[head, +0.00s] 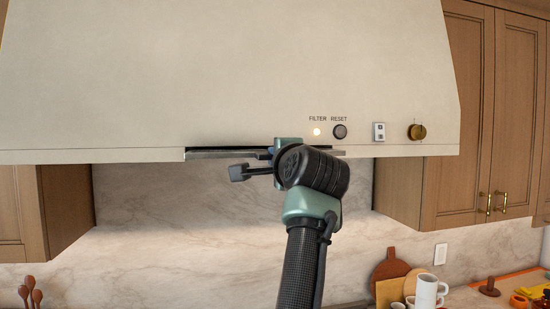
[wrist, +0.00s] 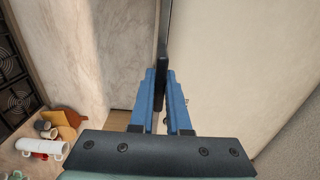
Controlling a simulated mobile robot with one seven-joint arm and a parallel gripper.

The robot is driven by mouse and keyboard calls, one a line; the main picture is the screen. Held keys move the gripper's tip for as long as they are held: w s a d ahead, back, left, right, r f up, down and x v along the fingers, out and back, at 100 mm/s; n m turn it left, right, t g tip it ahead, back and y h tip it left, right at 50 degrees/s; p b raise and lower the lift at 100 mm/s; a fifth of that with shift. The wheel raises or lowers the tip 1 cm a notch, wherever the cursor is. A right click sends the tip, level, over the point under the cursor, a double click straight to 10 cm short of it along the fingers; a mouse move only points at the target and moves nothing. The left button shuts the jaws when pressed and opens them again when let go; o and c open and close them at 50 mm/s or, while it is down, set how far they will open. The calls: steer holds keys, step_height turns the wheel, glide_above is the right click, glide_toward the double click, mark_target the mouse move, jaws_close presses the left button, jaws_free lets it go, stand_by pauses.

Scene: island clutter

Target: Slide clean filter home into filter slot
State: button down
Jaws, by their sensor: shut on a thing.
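The clean filter (head: 215,155) shows as a thin grey metal edge along the dark filter slot (head: 235,149) in the hood's lower front. Most of it is hidden inside the hood, and its middle is behind my arm. My gripper (head: 270,154) is at the filter's front edge, just below the hood face. In the wrist view, the blue fingers of my gripper (wrist: 162,78) are shut on a narrow dark part of the filter (wrist: 163,65). How far the filter sits in the slot is hard to tell.
The cream hood (head: 200,75) carries a lit filter lamp (head: 317,132), a reset button (head: 340,131), a switch (head: 379,131) and a brass knob (head: 418,132). Wooden cabinets (head: 488,100) flank it. Mugs (head: 428,290) and boards stand on the counter below, at right.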

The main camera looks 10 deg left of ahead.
steer(key=shift+r, duration=0.1)
stand_by(0.4)
steer(key=shift+x, duration=1.95)
steer(key=shift+w, duration=0.1)
